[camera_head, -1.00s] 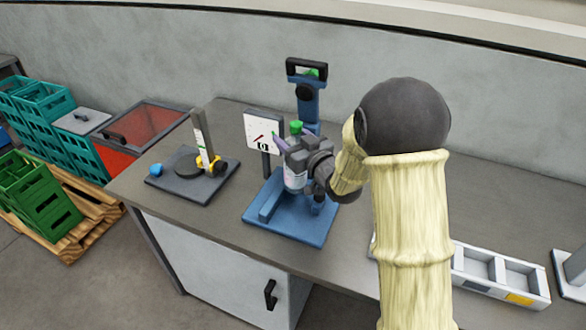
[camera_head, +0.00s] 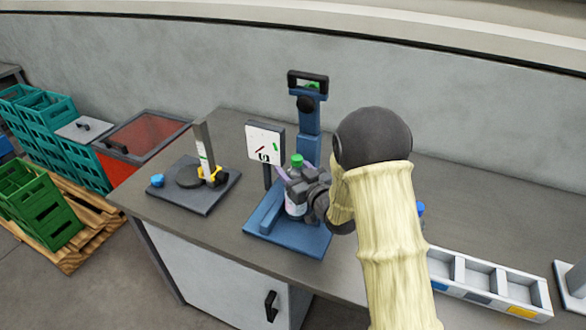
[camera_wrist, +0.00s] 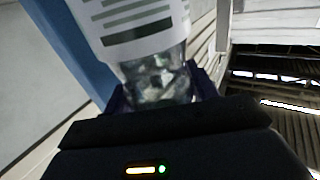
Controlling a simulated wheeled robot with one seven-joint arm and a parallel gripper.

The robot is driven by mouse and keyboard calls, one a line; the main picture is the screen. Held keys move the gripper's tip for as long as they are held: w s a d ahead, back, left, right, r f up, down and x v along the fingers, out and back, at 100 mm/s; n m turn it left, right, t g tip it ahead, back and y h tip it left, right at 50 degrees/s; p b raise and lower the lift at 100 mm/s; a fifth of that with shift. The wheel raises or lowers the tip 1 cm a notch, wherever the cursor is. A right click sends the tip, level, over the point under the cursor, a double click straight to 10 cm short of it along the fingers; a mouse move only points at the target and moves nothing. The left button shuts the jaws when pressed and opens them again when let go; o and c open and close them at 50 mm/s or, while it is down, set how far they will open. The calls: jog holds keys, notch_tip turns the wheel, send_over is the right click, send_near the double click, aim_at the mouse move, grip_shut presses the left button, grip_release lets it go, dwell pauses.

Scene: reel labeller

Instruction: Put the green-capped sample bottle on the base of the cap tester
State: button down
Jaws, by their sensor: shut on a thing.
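The sample bottle (camera_head: 294,208) has a green cap (camera_head: 297,160), a pale body and a label. My gripper (camera_head: 296,190) is shut on its body and holds it upright. The cap tester has a blue base (camera_head: 312,243), a blue column (camera_head: 309,120) with a black handle on top, and a white dial plate (camera_head: 264,143). The bottle is over the base, in front of the column; I cannot tell whether its bottom touches. In the wrist view, the labelled bottle (camera_wrist: 155,75) sits between my fingers, with a blue part of the tester to its left.
A grey stand (camera_head: 195,190) with a round disc, an upright scale and a blue knob is left of the tester. A white compartment tray (camera_head: 490,285) lies at right. A blue thing (camera_head: 420,209) shows partly behind my arm. Crates stand at far left.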

jog(key=shift+r, duration=0.1)
jog(key=shift+c, duration=2.2)
grip_release()
jog(key=shift+s+d, duration=0.2)
jog(key=shift+s, duration=0.1)
jog(key=b+v, duration=0.2)
jog(key=v, duration=0.9)
jog(key=shift+b, duration=0.35)
jog(key=shift+d, duration=0.15)
